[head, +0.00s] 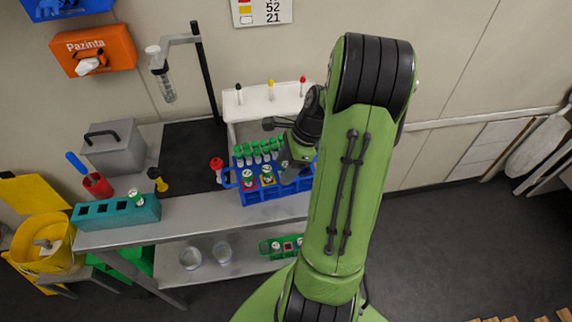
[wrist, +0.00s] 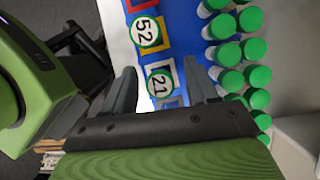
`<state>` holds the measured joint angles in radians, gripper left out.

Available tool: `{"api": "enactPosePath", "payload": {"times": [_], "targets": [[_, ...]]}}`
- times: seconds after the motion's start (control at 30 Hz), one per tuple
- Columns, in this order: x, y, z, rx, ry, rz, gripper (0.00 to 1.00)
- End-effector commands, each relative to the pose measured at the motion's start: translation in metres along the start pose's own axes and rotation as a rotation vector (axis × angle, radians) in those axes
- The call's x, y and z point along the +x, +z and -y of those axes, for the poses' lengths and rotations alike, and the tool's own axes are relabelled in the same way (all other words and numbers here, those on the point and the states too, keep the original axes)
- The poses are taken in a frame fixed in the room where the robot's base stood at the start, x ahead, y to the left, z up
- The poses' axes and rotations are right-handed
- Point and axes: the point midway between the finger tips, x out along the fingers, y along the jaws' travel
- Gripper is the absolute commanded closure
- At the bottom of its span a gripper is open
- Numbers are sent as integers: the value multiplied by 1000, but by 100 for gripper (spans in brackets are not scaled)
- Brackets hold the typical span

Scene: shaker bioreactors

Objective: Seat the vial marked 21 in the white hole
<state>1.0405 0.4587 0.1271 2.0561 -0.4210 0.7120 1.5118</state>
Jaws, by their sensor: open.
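The vial marked 21 (wrist: 160,85) has a green-rimmed white cap and shows in the wrist view between my fingers. It stands at the white-bordered hole (wrist: 167,66) of the blue rack (head: 262,195); how deep it sits cannot be told. My gripper (wrist: 160,75) is open, one finger on each side of the vial, with gaps visible. In the head view my gripper (head: 293,172) is over the right part of the rack and hides this vial. The vial marked 52 (wrist: 145,31) stands in the yellow-bordered hole beside it.
Several green-capped vials (wrist: 228,54) stand close along the rack's back rows, near my right finger. A teal rack (head: 105,215) with one vial is at the bench's left. A wall chart (head: 262,12) shows yellow beside 52 and white beside 21.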

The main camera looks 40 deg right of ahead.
Motion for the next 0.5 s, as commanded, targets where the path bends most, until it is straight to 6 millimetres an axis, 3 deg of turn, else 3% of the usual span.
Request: {"api": "enactPosePath", "payload": {"times": [0.17, 0.5], "targets": [[-14, 0, 1, 0, -3, -1, 42], [-111, 1, 1, 2, -4, -2, 42]]}}
